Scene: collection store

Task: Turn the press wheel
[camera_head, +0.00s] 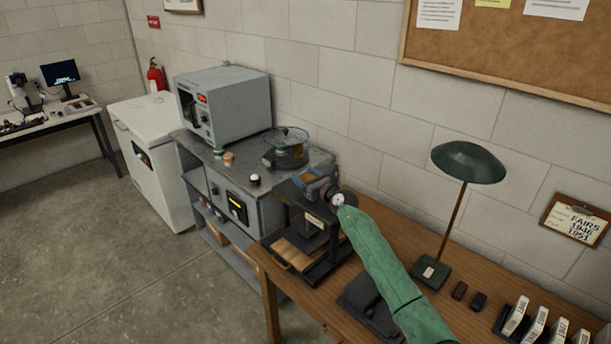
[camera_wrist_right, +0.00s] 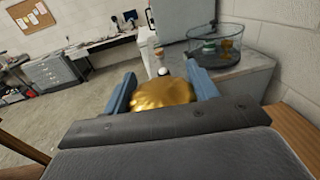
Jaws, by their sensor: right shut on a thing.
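The dark press (camera_head: 312,237) stands on the wooden table, with a pale board low in its frame. My right gripper (camera_head: 318,187) is at the top of the press, at the end of my green-sleeved arm. It hides most of the press wheel in the head view. In the right wrist view, a rounded gold piece, seemingly the press wheel (camera_wrist_right: 163,94), sits between the two blue fingers of my right gripper (camera_wrist_right: 160,78). The gripper is shut on it. Its exact hold on the rim is hard to see. My left gripper is not in view.
A green desk lamp (camera_head: 468,163) stands right of my arm on the wooden table (camera_head: 400,230). Several white-labelled items stand at the right front. Open floor lies in front.

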